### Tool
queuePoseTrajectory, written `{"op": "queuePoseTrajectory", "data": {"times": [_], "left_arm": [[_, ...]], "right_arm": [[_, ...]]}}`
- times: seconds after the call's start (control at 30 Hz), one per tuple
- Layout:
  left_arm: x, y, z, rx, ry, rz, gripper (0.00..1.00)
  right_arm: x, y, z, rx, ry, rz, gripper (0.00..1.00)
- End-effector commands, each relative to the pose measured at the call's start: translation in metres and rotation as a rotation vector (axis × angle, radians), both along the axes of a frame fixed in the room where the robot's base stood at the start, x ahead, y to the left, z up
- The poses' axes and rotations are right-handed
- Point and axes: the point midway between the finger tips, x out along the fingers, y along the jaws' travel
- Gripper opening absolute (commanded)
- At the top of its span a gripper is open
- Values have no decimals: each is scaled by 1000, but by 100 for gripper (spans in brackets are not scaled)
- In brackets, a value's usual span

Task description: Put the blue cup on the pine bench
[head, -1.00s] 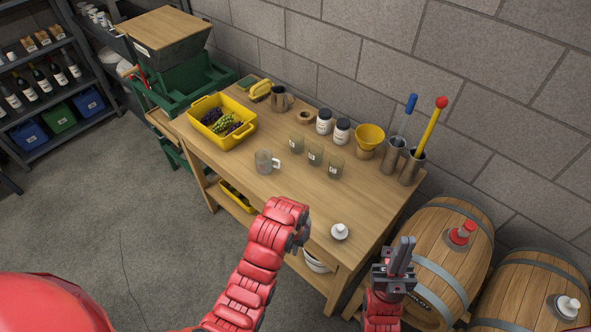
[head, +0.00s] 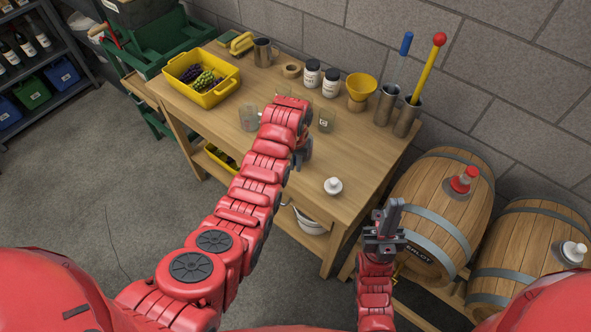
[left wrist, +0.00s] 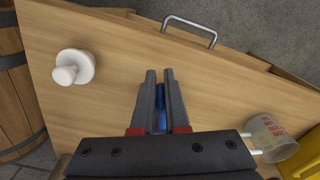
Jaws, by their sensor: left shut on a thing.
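The pine bench (head: 240,163) stands against the wall. My left gripper (head: 302,152) is over its front middle, largely hidden by my forearm in the head view. In the left wrist view my left gripper (left wrist: 160,78) is nearly closed on a narrow blue thing, the blue cup (left wrist: 161,108) as far as I can tell. Only a strip of it shows between the fingers, above the bench top. No other blue cup shows on the bench. My right gripper (head: 390,212) is empty, right of the bench's front corner; its finger gap is unclear.
A white stopper (head: 333,186) stands near the bench's right front. Barrels (head: 442,205) are at right. The bench's front right is mostly bare.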

Motion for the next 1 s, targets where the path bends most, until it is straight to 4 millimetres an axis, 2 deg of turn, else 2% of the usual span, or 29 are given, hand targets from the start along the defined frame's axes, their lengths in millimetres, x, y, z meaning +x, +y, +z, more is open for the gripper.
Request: {"op": "queuePoseTrajectory", "data": {"times": [0.07, 0.2, 0.5, 0.87, 0.9, 1.0], "left_arm": [[1, 0, 0, 1, 5, 0, 0], [-1, 0, -15, 2, 8, 0, 0], [1, 0, -34, 0, 1, 0, 0], [1, 0, -39, 0, 0, 0, 0], [1, 0, -40, 0, 0, 0, 14], [1, 0, -38, 0, 0, 0, 32]], "right_arm": [[0, 0, 4, 0, 0, 0, 0], [0, 0, 17, 0, 0, 0, 0], [0, 0, 21, 0, 0, 0, 0], [0, 0, 17, 0, 0, 0, 0], [0, 0, 17, 0, 0, 0, 0], [0, 0, 18, 0, 0, 0, 0]]}}
